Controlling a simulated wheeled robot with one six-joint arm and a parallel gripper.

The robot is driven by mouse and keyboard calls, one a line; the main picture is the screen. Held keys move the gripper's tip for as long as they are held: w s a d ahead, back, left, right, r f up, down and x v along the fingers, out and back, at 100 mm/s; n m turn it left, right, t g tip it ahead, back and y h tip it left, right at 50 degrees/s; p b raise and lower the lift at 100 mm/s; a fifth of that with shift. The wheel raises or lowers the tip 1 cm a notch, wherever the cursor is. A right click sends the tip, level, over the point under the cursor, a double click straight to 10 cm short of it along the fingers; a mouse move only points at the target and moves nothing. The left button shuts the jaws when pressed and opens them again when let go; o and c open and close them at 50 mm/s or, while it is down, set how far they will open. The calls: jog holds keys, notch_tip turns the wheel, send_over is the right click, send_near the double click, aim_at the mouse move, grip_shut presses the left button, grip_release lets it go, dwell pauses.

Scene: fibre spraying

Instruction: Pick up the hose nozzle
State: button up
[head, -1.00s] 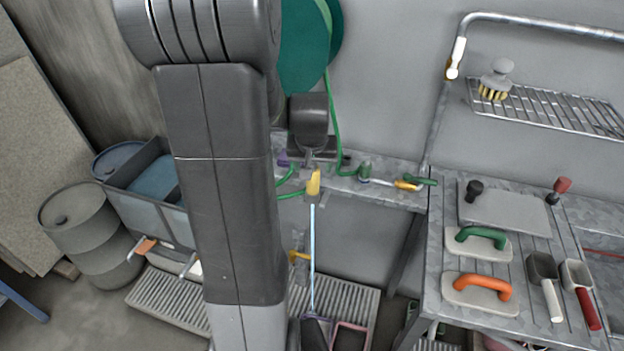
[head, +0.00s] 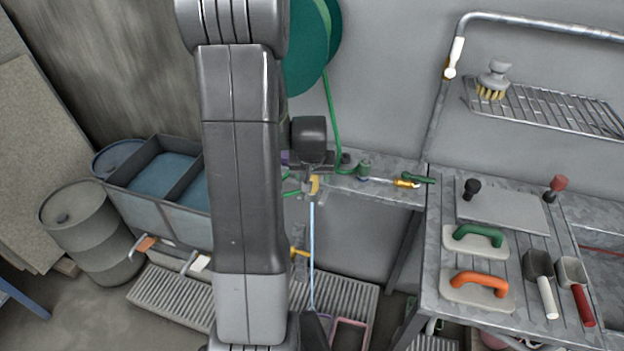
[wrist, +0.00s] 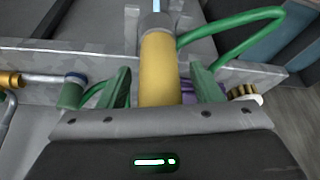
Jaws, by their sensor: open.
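A yellow grip (wrist: 158,70) on a light blue pole stands between my gripper's two green fingers in the wrist view. My gripper (wrist: 150,92) is open around the grip, and the body hides its near end. In the head view the pole (head: 312,250) runs down to the floor. A green hose (wrist: 235,20) loops beside the grip; I cannot tell whether it joins it. A brass-and-green fitting with a silver tube (head: 405,183), nozzle-like, lies on the metal ledge, apart from my gripper. I cannot tell for certain which one is the hose nozzle.
The ledge (head: 385,192) runs along the wall below a green hose reel (head: 306,55). A bench (head: 435,270) at right holds trowels and scoops. A wire rack (head: 550,108) hangs above it. A barrel (head: 85,235) and a blue-grey bin (head: 150,208) stand left.

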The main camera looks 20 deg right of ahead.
jog(key=c, duration=1.1)
jog(key=shift+c, duration=0.2)
jog(key=shift+r, duration=0.15)
